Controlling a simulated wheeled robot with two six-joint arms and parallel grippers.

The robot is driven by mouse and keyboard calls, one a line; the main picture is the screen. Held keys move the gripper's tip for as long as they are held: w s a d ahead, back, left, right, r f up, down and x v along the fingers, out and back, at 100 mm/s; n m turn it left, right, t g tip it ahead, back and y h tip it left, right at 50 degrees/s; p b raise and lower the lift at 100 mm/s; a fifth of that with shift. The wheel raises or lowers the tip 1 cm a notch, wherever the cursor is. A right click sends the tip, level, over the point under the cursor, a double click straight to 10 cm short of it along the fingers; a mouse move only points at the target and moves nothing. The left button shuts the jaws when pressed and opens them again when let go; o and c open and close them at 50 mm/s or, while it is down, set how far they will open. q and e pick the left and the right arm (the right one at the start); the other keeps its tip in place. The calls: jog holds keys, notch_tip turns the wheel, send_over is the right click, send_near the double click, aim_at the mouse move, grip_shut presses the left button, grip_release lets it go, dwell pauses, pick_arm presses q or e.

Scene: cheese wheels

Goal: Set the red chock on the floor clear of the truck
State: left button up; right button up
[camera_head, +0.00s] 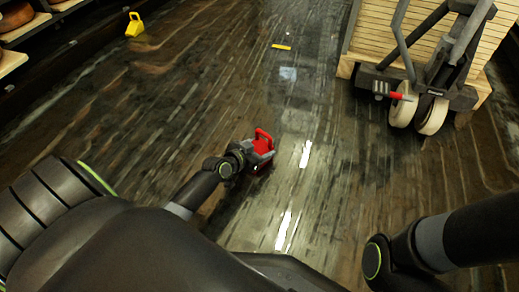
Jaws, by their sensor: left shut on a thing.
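The red chock (264,141) is in the middle of the camera_head view, with an upright red handle-like part at its top. My left gripper (258,152) is shut on it and partly covers it. Whether the chock touches the floor or hangs just above it, I cannot tell. The truck (431,88) stands at the upper right, with pale wheels (403,111) and a small red part beside them. A wide stretch of floor lies between the chock and the truck. My right arm enters at the lower right; its gripper is not in view.
A pale slatted wooden load (376,32) sits behind the truck. A yellow block with a handle (135,27) stands on the floor at upper left, and a yellow strip (281,47) lies top centre. Shelves with cheese wheels (16,17) line the upper left. The dark, shiny floor around the chock is clear.

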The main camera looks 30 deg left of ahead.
pick_arm(q)
jog(key=shift+f, duration=0.1)
jog(key=o, duration=1.2)
jog(key=shift+r, duration=0.2)
jog(key=p+v, duration=0.4)
jog(key=v, duration=0.6)
jog(key=shift+s+a+r, duration=0.1)
jog(key=shift+s+a, duration=0.05)
jog(key=shift+s, duration=0.25)
jog(key=shift+s+r, duration=0.15)
jog(key=shift+s, duration=0.4)
